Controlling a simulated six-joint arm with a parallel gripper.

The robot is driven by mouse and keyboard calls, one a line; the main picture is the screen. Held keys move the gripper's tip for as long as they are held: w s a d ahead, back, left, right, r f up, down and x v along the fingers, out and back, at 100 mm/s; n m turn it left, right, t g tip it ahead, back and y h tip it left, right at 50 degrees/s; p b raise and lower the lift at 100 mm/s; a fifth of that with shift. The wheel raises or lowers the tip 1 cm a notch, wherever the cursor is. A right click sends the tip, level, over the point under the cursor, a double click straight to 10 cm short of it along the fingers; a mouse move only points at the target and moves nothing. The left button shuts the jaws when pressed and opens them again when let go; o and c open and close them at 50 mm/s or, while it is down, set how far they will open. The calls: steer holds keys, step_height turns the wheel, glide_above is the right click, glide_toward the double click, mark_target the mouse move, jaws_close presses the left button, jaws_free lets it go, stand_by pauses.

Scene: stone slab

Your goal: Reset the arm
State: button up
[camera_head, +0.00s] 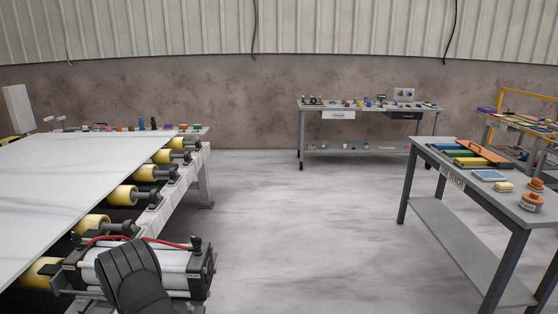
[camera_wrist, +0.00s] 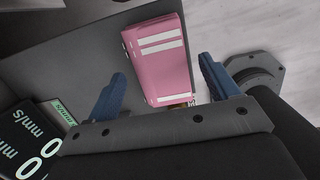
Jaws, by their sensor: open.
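My gripper (camera_wrist: 162,68) shows in the wrist view with its two blue fingers spread wide apart. Nothing is held between them. A pink block-like item with white stripes (camera_wrist: 160,58) lies on a dark grey surface (camera_wrist: 85,60) beyond and between the fingers. I cannot tell how far it is from the fingertips. The gripper cannot be made out in the head view. A black rounded part, probably of my arm, shows there at the bottom, in front of the roller machine.
A white stone slab (camera_head: 75,185) lies on yellow rollers (camera_head: 122,194) at left. A grey workbench (camera_head: 450,166) with coloured items stands at right, and another bench (camera_head: 370,108) at the back wall. The floor between is clear. Black panels marked mm/s (camera_wrist: 30,135) show at the wrist view's lower left.

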steer(key=shift+f, duration=0.35)
step_height(320, 180, up, 11)
steer(key=s, duration=0.2)
steer(key=f, duration=0.4)
steer(key=w+f, duration=0.1)
steer(key=f, duration=0.2)
steer(key=w+f, duration=0.1)
steer(key=f, duration=0.3)
steer(key=shift+f, duration=0.35)
steer(key=shift+w+a+r, duration=0.1)
steer(key=shift+r, duration=0.05)
step_height(320, 180, up, 18)
steer(key=d, duration=0.1)
steer(key=w+d+m+g, duration=0.1)
steer(key=w+d+m, duration=0.1)
steer(key=d+m, duration=1)
steer(key=w+d+m+g+h, duration=0.1)
steer(key=w+d+m+g, duration=0.1)
steer(key=d+m, duration=1.1)
steer(key=shift+w+d+r+m, duration=0.35)
steer(key=shift+w+d, duration=0.45)
steer(key=shift+d, duration=1.8)
steer(key=shift+a, duration=0.1)
